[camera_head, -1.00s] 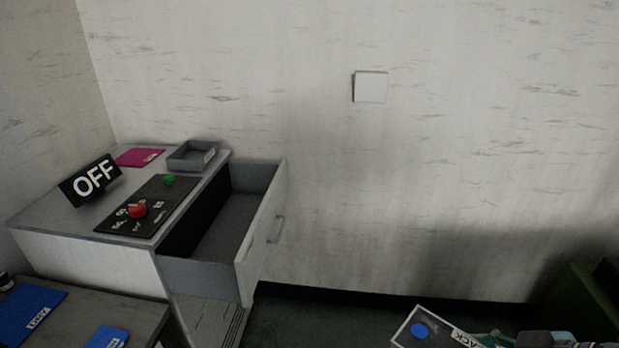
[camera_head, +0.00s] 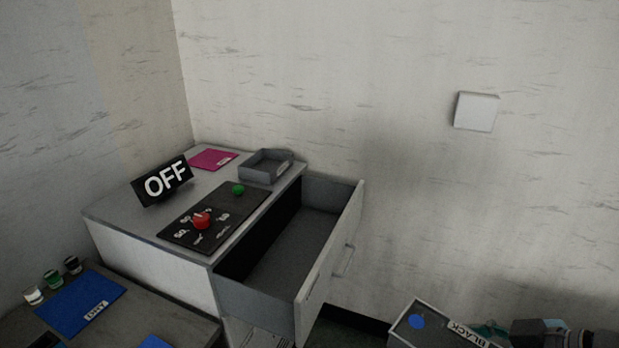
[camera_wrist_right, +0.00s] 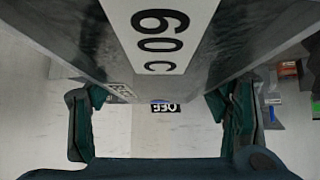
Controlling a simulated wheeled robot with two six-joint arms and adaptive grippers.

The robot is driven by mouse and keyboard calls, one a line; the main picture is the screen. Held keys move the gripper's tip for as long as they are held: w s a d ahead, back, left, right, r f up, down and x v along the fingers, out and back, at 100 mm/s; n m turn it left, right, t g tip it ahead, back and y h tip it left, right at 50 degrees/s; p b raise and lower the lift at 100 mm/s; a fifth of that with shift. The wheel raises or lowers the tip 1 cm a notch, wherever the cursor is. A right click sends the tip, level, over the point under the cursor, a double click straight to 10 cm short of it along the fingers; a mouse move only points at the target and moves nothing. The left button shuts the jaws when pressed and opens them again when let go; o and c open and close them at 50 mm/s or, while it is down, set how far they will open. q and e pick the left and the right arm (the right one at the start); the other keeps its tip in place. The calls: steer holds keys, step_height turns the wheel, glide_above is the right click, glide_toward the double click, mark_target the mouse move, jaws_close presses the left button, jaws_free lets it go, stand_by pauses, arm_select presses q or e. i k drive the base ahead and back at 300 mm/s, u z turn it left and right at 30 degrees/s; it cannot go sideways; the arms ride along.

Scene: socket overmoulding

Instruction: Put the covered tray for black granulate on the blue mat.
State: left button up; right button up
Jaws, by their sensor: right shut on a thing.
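The tray marked BLACK (camera_head: 440,328) is at the bottom right of the head view, partly cut off. It has pale edges, a grey top and a blue disc on it. My right gripper (camera_head: 490,330) is shut on this tray. In the right wrist view the gripper's fingers (camera_wrist_right: 162,108) stand on both sides of the tray, whose face reads 60 C (camera_wrist_right: 160,42). A blue mat with a white label (camera_head: 82,302) lies on the low grey table at the lower left. A second blue piece (camera_head: 155,342) shows at the bottom edge. My left gripper is out of view.
A cabinet with an open drawer (camera_head: 330,258) stands between the table and the tray. On it are an OFF sign (camera_head: 163,181), a control panel (camera_head: 215,217), a magenta mat (camera_head: 213,159) and an open grey tray (camera_head: 266,167). Small jars (camera_head: 53,279) stand behind the blue mat.

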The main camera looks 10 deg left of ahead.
mark_target(99, 299)
steer(key=i, duration=0.7)
steer(key=u, duration=3.4)
steer(key=i, duration=0.5)
steer(key=u, duration=0.05)
